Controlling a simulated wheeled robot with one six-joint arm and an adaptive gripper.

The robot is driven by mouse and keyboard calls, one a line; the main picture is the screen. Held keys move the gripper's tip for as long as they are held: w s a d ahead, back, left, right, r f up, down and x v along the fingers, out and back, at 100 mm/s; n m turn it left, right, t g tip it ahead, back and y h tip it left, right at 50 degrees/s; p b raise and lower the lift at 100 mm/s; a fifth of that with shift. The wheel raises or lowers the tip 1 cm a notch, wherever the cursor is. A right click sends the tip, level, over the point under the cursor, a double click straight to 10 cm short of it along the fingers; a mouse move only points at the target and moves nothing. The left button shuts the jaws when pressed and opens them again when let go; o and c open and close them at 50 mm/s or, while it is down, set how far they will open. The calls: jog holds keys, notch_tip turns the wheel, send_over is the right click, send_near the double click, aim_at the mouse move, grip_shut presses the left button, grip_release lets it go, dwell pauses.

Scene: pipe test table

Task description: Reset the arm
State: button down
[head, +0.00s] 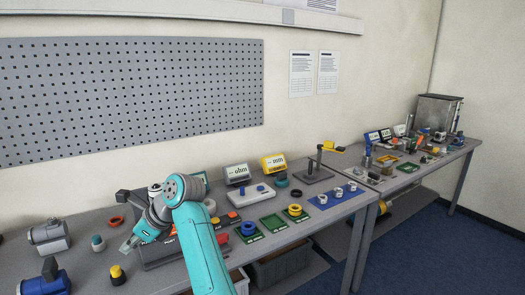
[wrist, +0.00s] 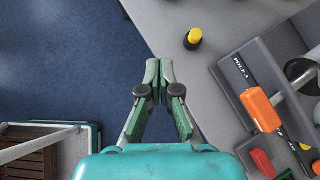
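My arm reaches over the front left part of the near table in the head view, with a teal forearm and grey wrist. My gripper (head: 129,244) points down and left, above the table near its front edge. In the wrist view the two fingertips of my gripper (wrist: 159,70) meet, with nothing seen between them. A yellow-and-black knob (wrist: 193,38) stands on the table just beyond the fingertips; it also shows in the head view (head: 117,275), below my gripper. Part of the table behind my arm is hidden.
An orange-handled grey panel device (wrist: 262,110) lies right of my gripper. Green trays (head: 273,223), a blue mat (head: 335,197) and two display units (head: 237,173) stand further right. Pipe fittings (head: 48,235) sit at left. A pegboard (head: 130,95) hangs behind. Blue floor (wrist: 60,60) lies beyond the table edge.

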jog(key=d+f+n+t, duration=0.1)
jog(key=d+f, duration=0.3)
jog(key=f, duration=0.4)
jog(key=d+f+t, duration=0.2)
jog(key=d+f, duration=0.3)
jog(key=f, duration=0.3)
jog(key=d+f+n+t, duration=0.1)
jog(key=d+f, duration=0.3)
jog(key=f, duration=0.4)
jog(key=s+d+f+n+t+h, duration=0.2)
jog(key=s+d+f, duration=0.55)
jog(key=d, duration=0.25)
jog(key=s+d+f+n+t+h, duration=0.1)
jog(key=s+d+f+t, duration=0.2)
jog(key=s+d+f, duration=0.45)
jog(key=s+d+r+n+t+h, duration=0.25)
jog(key=s+d+n+h, duration=0.2)
jog(key=s+d, duration=1.3)
jog(key=s+d+r+n+t+h, duration=0.1)
jog(key=s+d+r+n+t, duration=0.2)
jog(key=s+r+n, duration=0.5)
jog(key=s+r, duration=0.9)
jog(key=s, duration=0.1)
jog(key=shift+d+h, duration=0.3)
jog(key=shift+h, duration=0.05)
